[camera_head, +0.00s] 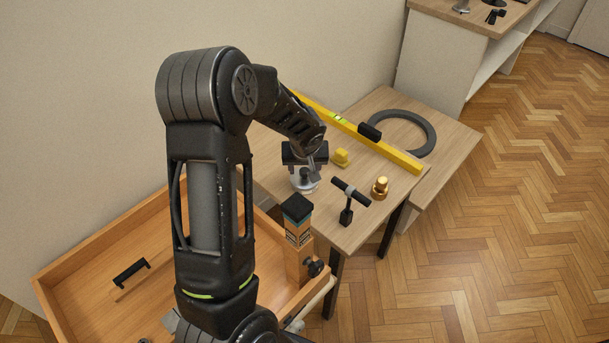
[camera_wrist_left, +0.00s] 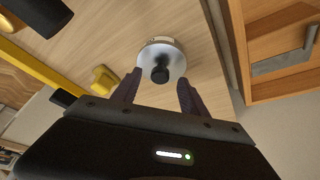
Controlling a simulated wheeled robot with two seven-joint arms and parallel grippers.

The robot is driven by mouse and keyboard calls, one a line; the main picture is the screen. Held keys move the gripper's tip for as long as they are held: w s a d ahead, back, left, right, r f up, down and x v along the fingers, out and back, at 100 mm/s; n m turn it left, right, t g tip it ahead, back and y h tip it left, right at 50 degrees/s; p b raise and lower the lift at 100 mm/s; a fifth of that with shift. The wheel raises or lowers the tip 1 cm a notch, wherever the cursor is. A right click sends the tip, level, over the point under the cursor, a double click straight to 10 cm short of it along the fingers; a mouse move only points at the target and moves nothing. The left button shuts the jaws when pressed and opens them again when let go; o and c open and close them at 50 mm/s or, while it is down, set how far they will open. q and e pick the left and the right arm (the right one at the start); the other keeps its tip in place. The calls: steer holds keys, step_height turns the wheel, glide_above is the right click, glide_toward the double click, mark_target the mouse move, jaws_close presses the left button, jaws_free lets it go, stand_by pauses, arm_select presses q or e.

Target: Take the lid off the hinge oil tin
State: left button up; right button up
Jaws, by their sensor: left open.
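A round, silvery tin with a black knob on its lid (camera_wrist_left: 161,62), which I take to be the hinge oil tin, stands on the wooden table. In the head view the tin (camera_head: 304,184) is partly hidden under my left gripper (camera_head: 305,160). The lid is on. In the left wrist view my left gripper (camera_wrist_left: 158,88) is open, its two dark fingers pointing towards the tin, one to each side of the knob in the picture. My right gripper is not in view.
A T-handled black tool (camera_head: 348,200), a brass fitting (camera_head: 380,188) and a yellow block (camera_head: 341,158) stand near the tin. A yellow spirit level (camera_head: 400,160) and grey ring (camera_head: 433,133) lie behind.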

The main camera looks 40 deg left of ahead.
arm_select(q)
steer(key=shift+x, duration=0.75)
jaws_close()
stand_by(0.4)
